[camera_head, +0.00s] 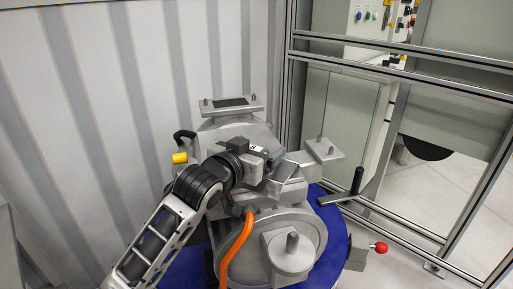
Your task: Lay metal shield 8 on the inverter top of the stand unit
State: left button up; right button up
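The grey drive unit (243,238) stands on a round blue base (333,247). Its upper back carries a flat grey top plate (213,110) with a dark rectangle and two upright pins. My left gripper (283,172) reaches over the middle of the unit, below and in front of that plate. A flat grey piece lies at its fingers; I cannot tell whether it is a held shield, part of the unit or the fingers themselves. I cannot pick out metal shield 8 for certain. My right gripper is not in view.
An orange cable (232,252) and a yellow-capped part (180,158) stick out on the unit's left. A black handle (357,181) and red knob (381,248) stand at right. An aluminium frame (400,75) closes off the right. A ribbed white wall (90,110) stands behind.

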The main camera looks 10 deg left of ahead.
pick_arm(q)
jog(key=shift+r, duration=0.2)
jog(key=v, duration=1.2)
jog(key=shift+f, duration=0.15)
